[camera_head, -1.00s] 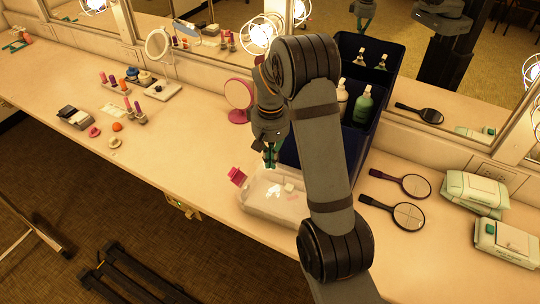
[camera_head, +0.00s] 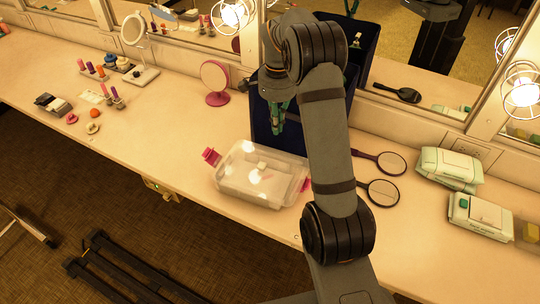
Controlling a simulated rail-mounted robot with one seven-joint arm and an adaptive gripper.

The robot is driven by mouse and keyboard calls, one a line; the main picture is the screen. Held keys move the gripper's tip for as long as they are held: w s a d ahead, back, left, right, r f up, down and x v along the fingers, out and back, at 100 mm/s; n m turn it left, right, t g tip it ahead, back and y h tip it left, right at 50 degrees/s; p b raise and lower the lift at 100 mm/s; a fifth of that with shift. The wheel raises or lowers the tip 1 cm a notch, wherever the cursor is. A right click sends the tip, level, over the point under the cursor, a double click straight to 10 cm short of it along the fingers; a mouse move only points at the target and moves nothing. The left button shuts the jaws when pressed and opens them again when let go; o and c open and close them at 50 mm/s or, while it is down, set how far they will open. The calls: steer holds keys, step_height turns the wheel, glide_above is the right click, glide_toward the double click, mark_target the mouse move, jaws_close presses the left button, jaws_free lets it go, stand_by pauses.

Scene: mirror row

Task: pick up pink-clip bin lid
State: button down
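The pink-clip bin (camera_head: 228,188) is a clear, shallow box on the counter, left of my forearm. One pink clip (camera_head: 211,157) sticks out at its left end and another (camera_head: 305,185) at its right end, partly behind my arm. Its top looks clear and glossy, with pale shapes showing through; I cannot tell the lid's edge from the bin's wall. My gripper (camera_head: 279,122), with teal fingers, points down behind and above the bin, in front of the dark blue box. It is apart from the bin. Its finger gap is too small to read.
The dark blue box (camera_head: 262,132) stands behind the bin, partly hidden by my arm. A pink round mirror (camera_head: 216,80) stands to the left. Two hand mirrors (camera_head: 380,192) and wipe packs (camera_head: 452,167) lie to the right.

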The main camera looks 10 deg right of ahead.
mark_target(262, 159)
steer(key=shift+m, duration=0.3)
steer(key=f, duration=0.4)
steer(key=f+p, duration=0.1)
steer(key=f, duration=0.3)
steer(key=shift+s+d+f, duration=0.15)
steer(key=shift+s+f, duration=0.05)
steer(key=shift+f, duration=0.15)
steer(key=shift+s+a+f+p, duration=0.25)
steer(key=shift+s+a+p, duration=0.1)
steer(key=shift+a+p, duration=0.25)
steer(key=shift+s+a+f+p, duration=0.2)
steer(key=shift+s+a+p, duration=0.15)
steer(key=shift+a, duration=0.3)
steer(key=shift+s+a, duration=0.25)
steer(key=shift+a, duration=0.2)
steer(key=shift+f, duration=0.1)
steer(key=shift+s+a+f+b, duration=0.1)
steer(key=shift+s+a+b, duration=0.15)
steer(key=shift+a+b, duration=0.25)
steer(key=shift+s+a+f+b, duration=0.1)
steer(key=shift+s+a+b, duration=0.15)
steer(key=shift+a+b, duration=0.2)
steer(key=shift+s+a+r, duration=0.15)
steer(key=shift+a+r, duration=0.1)
steer(key=shift+a, duration=0.05)
